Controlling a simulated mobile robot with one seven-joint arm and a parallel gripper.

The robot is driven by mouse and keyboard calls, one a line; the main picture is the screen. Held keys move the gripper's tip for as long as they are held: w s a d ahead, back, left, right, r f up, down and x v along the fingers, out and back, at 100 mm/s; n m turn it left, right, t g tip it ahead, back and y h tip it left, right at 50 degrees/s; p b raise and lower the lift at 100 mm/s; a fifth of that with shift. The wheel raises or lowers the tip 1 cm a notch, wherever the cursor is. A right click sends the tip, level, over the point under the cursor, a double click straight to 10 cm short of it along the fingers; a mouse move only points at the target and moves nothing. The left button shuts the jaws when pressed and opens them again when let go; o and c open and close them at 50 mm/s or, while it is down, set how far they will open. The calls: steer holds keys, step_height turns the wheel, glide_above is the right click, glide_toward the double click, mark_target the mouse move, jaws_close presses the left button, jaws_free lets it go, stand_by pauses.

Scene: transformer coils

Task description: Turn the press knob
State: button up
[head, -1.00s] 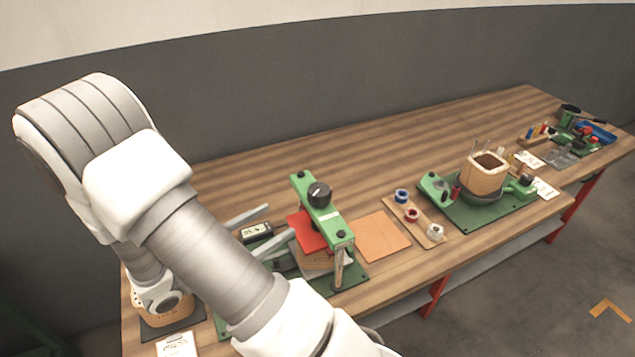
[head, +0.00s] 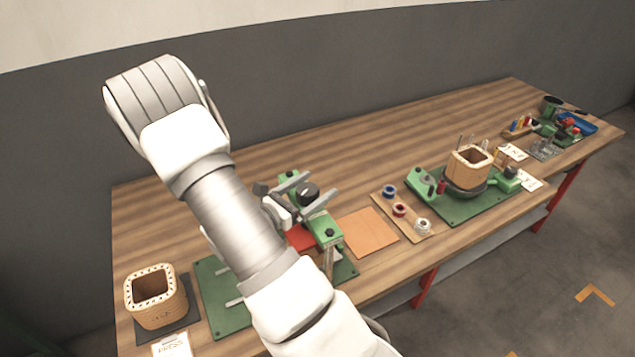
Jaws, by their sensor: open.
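The press (head: 326,228) is a green bar on posts above a green base plate (head: 212,318), with a red pad (head: 300,238) under the bar. Its black knob (head: 308,188) sits on top of the bar. My gripper (head: 311,190) is open at the press, with one pale finger on each side of the knob in this view. I cannot tell whether the fingers touch it. My arm hides much of the base plate and the near left side of the press.
A wooden coil box (head: 155,305) stands on a dark mat at left. An orange sheet (head: 367,232) and a board of spools (head: 400,210) lie right of the press. A green winding fixture (head: 480,205) stands farther right. Bare tabletop lies behind.

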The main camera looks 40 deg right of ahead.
steer(key=shift+d, duration=0.75)
steer(key=c, duration=1.4)
steer(key=shift+s+m+g, duration=0.25)
steer(key=shift+m+g, duration=0.85)
steer(key=shift+g, duration=0.6)
steer(key=o, duration=1.4)
steer(key=shift+a, duration=0.15)
